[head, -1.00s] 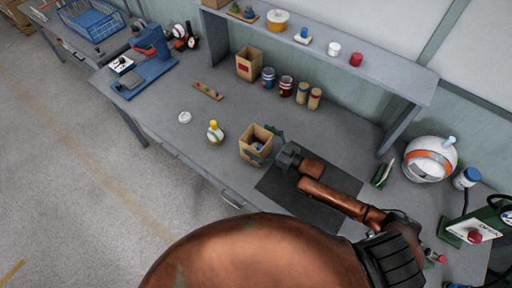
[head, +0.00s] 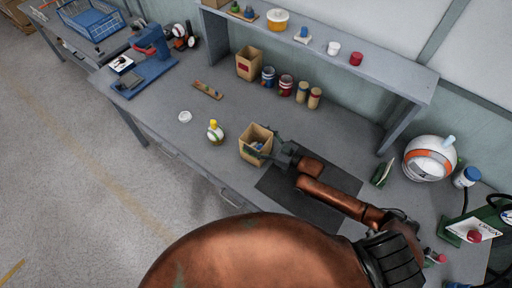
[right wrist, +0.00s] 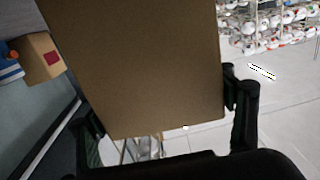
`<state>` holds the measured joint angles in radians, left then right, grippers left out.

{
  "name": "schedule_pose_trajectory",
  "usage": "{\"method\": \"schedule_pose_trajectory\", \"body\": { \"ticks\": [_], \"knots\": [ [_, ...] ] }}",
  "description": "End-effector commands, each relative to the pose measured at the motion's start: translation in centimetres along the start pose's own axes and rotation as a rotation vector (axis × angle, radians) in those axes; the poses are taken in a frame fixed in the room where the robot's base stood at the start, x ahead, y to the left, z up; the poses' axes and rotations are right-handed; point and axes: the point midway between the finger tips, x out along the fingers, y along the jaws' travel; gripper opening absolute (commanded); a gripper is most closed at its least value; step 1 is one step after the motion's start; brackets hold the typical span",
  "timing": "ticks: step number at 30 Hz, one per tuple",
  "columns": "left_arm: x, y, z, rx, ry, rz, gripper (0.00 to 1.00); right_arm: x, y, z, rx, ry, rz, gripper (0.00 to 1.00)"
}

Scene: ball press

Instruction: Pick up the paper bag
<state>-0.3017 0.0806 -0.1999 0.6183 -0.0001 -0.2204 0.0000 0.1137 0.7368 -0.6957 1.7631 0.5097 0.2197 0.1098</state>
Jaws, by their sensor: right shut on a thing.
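The paper bag (head: 250,156) is a brown open-topped bag standing upright on the grey workbench, with small things showing inside its mouth. My right gripper (head: 264,150) comes to it from the right, its fingers around the bag. In the right wrist view the bag's brown side (right wrist: 140,65) fills the middle, between the two black fingers (right wrist: 165,115). The gripper is shut on the bag. My left gripper does not show in either view.
A bottle with a yellow cap (head: 215,132) stands just left of the bag. A dark mat (head: 335,205) lies under my right arm. Another brown bag (head: 249,64) and several cans and jars (head: 286,85) stand behind.

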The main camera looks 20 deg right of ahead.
Motion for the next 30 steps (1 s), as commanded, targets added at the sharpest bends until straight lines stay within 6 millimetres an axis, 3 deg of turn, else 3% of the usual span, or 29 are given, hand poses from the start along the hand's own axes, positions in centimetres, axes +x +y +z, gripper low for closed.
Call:
{"method": "schedule_pose_trajectory", "body": {
  "ticks": [3,14,23,30],
  "knots": [
    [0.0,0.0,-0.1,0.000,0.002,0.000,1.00,0.0,0.0,0.0,0.000,0.000,0.000,0.41],
    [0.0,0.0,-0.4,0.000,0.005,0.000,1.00,0.0,0.0,-0.5,-0.001,0.002,-0.001,0.41],
    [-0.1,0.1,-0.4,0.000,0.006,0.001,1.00,0.0,0.0,-3.4,-0.002,0.003,-0.001,0.41],
    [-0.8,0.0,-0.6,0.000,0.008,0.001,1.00,-2.1,-2.3,-6.8,0.001,0.003,-0.001,0.41]
  ]
}}
